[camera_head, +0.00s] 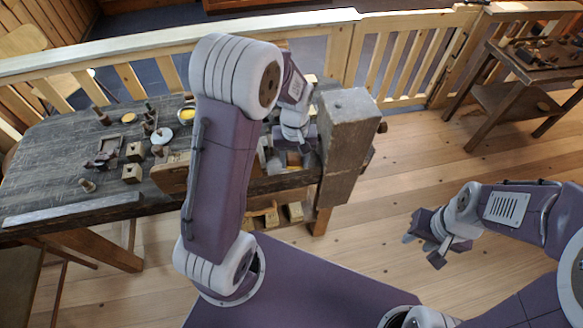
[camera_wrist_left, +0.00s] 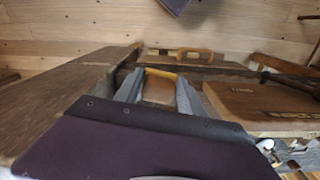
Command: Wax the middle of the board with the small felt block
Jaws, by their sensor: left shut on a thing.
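My left gripper (camera_head: 293,152) is over the right end of the dark workbench, largely hidden by its own arm in the head view. In the left wrist view its two fingers (camera_wrist_left: 158,92) are shut on a small brown block with a yellow edge, which looks like the felt block (camera_wrist_left: 159,88). A flat brown wooden piece with dark marks, perhaps the board (camera_wrist_left: 262,108), lies to the right of the fingers; I cannot tell whether the block touches anything. My right gripper (camera_head: 425,249) is open and empty over the floor, right of the bench.
A thick wooden post (camera_head: 348,140) rises at the bench's right end, close to my left gripper. Small wooden blocks (camera_head: 132,172), a yellow dish (camera_head: 187,114) and a white disc (camera_head: 162,136) stand on the bench (camera_head: 50,165). A railing runs behind; a side table (camera_head: 520,75) stands far right.

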